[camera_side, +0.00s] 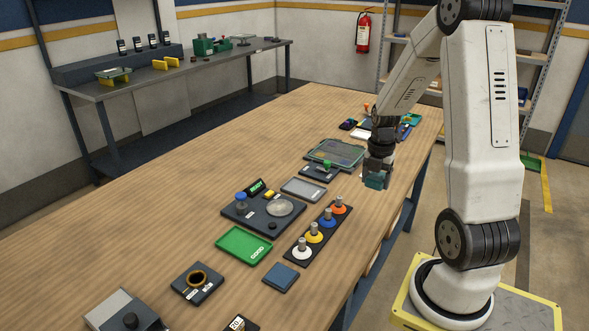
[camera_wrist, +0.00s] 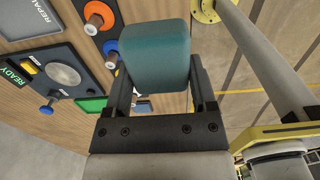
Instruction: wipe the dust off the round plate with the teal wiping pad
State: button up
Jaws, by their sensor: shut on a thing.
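The round plate (camera_side: 280,207) is a grey disc on a dark station with a green READY sign; it also shows at the left of the wrist view (camera_wrist: 63,74). Its surface looks dull grey, and I cannot make out separate dust marks. My gripper (camera_side: 378,174) is shut on the teal wiping pad (camera_side: 375,182), which fills the upper middle of the wrist view (camera_wrist: 155,55) between the two fingers. The pad is in the air near the table's right edge, to the right of and well apart from the plate.
A black strip with several coloured knobs (camera_side: 318,232) stands between the plate and the table's right edge. A blue-topped knob (camera_side: 241,198) rises left of the plate. A green tray (camera_side: 244,245) lies in front, a grey tray (camera_side: 304,189) behind. The table's left side is bare.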

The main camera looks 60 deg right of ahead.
jog(key=w+a, duration=0.1)
jog(key=w, duration=0.3)
jog(key=w+a, duration=0.2)
jog(key=w, duration=0.2)
jog(key=w+a+f, duration=0.1)
jog(key=w, duration=0.3)
jog(key=shift+a+f, duration=0.1)
jog(key=shift+a, duration=0.1)
send_over(288, 214)
jog(key=f, duration=0.1)
jog(key=shift+w+d+f, duration=0.1)
jog(key=shift+w+f, duration=0.05)
jog(key=shift+f, duration=3.4)
jog(key=shift+w+f, duration=0.45)
jog(key=shift+f, duration=0.2)
jog(key=shift+c, duration=0.6)
jog(key=shift+w+f, duration=0.1)
jog(key=shift+w, duration=2.95)
jog(key=shift+s, duration=3.45)
jog(key=shift+w, duration=3.3)
jog(key=shift+w+r, duration=0.2)
jog(key=shift+s+f, duration=0.15)
jog(key=shift+s, duration=3.5)
notch_tip(288, 214, up, 8)
